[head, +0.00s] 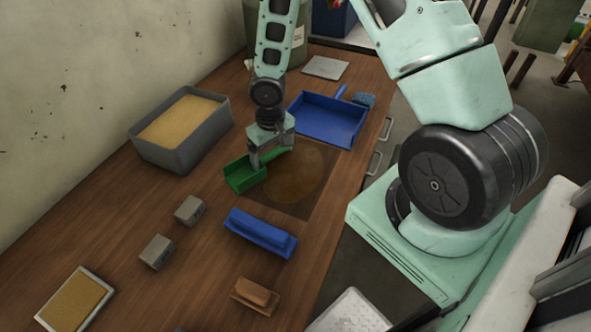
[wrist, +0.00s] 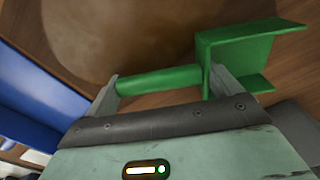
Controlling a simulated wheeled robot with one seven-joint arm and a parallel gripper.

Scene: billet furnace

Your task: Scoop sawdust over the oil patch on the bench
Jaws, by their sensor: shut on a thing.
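A green scoop (head: 243,176) is held by its handle in my gripper (head: 268,160), just above the bench at the left edge of the oil patch. In the wrist view the green scoop (wrist: 250,50) has its handle between the two fingers of my gripper (wrist: 165,82). I cannot see whether anything lies in the scoop's pan. The oil patch (head: 295,178) is a brown round stain on a darker square of the bench. A grey bin (head: 170,158) of tan sawdust (head: 183,120) stands at the left back.
A blue dustpan (head: 328,120) lies behind the patch and a blue brush-like piece (head: 260,235) in front. Two grey blocks (head: 189,210) (head: 157,252), a brown brush-like block (head: 256,296) and a framed tan pad (head: 75,300) lie nearer. The wooden bench (head: 115,205) is bare at left.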

